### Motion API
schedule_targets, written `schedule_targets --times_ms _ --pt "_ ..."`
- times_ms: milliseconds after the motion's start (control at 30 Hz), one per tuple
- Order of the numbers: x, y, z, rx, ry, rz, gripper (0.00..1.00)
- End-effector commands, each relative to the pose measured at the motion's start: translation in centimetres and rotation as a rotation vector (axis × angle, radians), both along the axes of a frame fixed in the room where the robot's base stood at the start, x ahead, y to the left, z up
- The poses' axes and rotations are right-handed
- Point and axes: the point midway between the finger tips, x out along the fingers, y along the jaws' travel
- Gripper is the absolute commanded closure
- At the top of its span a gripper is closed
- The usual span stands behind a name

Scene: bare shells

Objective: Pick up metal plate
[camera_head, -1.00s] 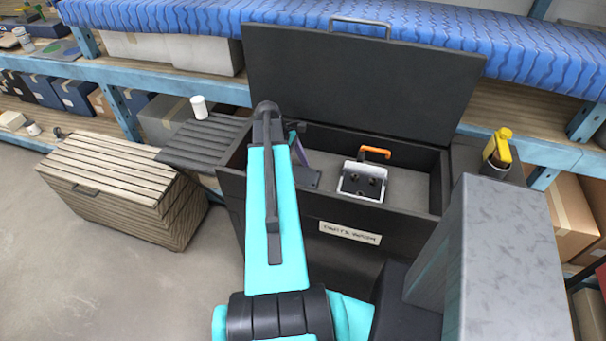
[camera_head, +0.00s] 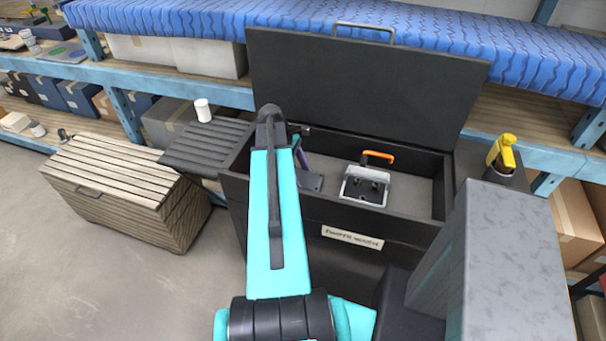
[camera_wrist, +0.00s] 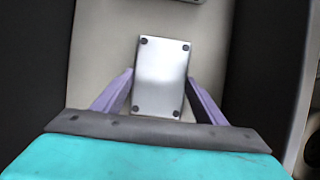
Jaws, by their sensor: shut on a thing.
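The metal plate (camera_wrist: 161,78) is a light grey rectangle with dark round dots at its corners. In the wrist view it lies between the two purple fingers of my gripper (camera_wrist: 159,82), which is shut on its sides. In the head view my teal arm hides most of the gripper; one purple finger (camera_head: 301,157) shows inside the open black chest (camera_head: 351,217). A small grey flat piece (camera_head: 312,182) beside that finger may be the plate. I cannot tell whether the plate is clear of the chest floor.
The chest's raised lid (camera_head: 365,90) stands behind, and its walls surround my gripper. A metal box with an orange handle (camera_head: 366,186) sits in the chest to the right.

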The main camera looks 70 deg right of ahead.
Motion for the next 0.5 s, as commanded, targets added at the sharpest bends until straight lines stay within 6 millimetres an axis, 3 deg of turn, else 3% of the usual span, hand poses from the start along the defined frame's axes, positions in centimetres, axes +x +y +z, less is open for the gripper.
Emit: schedule_targets --times_ms 267,500 --pt "0.0 -0.1 1.5 -0.002 0.0 0.0 0.7" --pt "0.0 -0.1 4.1 -0.003 0.0 -0.001 0.7"
